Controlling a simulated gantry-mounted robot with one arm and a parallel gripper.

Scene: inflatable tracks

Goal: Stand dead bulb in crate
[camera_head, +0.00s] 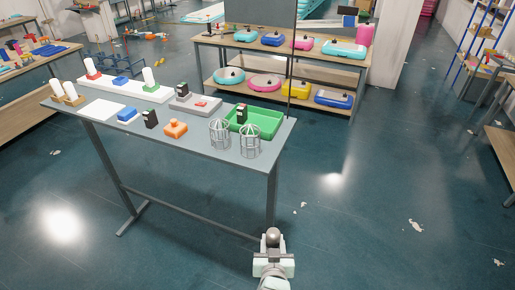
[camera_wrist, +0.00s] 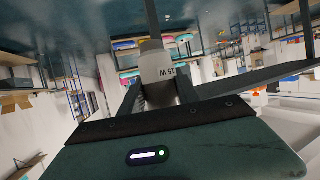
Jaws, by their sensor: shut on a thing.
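My gripper (camera_head: 273,254) is in front of the table, at the bottom of the head view, out over the floor. White bulbs stand upright in a small wooden holder (camera_head: 70,100) at the table's left end.
Two wire cages (camera_head: 220,133) (camera_head: 250,141) stand at the table's near right, in front of the green crate. The front table edge (camera_head: 190,165) lies beyond my gripper.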

